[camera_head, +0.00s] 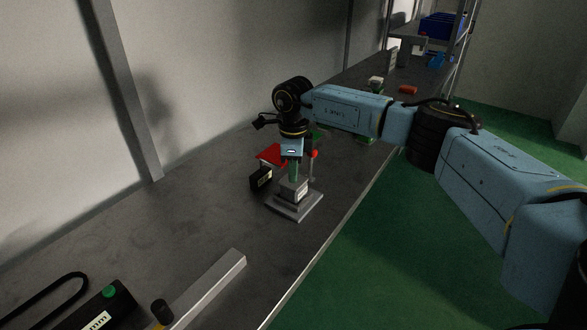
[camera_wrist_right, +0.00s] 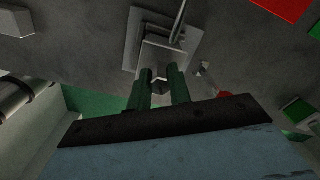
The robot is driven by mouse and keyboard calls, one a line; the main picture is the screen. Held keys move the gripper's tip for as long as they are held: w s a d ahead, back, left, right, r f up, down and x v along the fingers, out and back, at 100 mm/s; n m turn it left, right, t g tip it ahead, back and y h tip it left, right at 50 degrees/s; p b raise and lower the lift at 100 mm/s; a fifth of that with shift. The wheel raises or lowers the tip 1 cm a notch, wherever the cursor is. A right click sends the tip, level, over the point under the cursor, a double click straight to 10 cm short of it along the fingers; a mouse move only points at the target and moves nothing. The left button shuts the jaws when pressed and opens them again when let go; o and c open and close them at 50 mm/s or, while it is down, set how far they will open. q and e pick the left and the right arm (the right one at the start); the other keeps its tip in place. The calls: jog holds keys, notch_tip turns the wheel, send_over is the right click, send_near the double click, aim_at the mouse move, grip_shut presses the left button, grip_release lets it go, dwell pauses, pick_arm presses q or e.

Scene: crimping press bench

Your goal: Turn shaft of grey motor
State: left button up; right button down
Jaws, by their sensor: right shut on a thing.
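The grey motor (camera_head: 293,189) stands on a flat grey base plate (camera_head: 296,208) on the bench, near its front edge. A pale label shows on its side. My right gripper (camera_head: 294,173) points down onto the motor from above, with its green fingers at the motor's top. In the right wrist view the two green fingers (camera_wrist_right: 161,85) are close together at the motor (camera_wrist_right: 160,54), shut on its shaft. The shaft itself is mostly hidden between the fingers. My left gripper is not in view.
A black box (camera_head: 261,179) and a red flat piece (camera_head: 272,154) lie beside and behind the motor. A metal bar (camera_head: 213,283) and a black device with a green button (camera_head: 109,291) are at the front left. The bench between is clear.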

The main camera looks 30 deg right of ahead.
dwell(0.3)
jog(key=c, duration=1.3)
grip_release()
jog(key=shift+r, duration=0.1)
notch_tip(320, 180, up, 13)
jog(key=shift+r, duration=0.15)
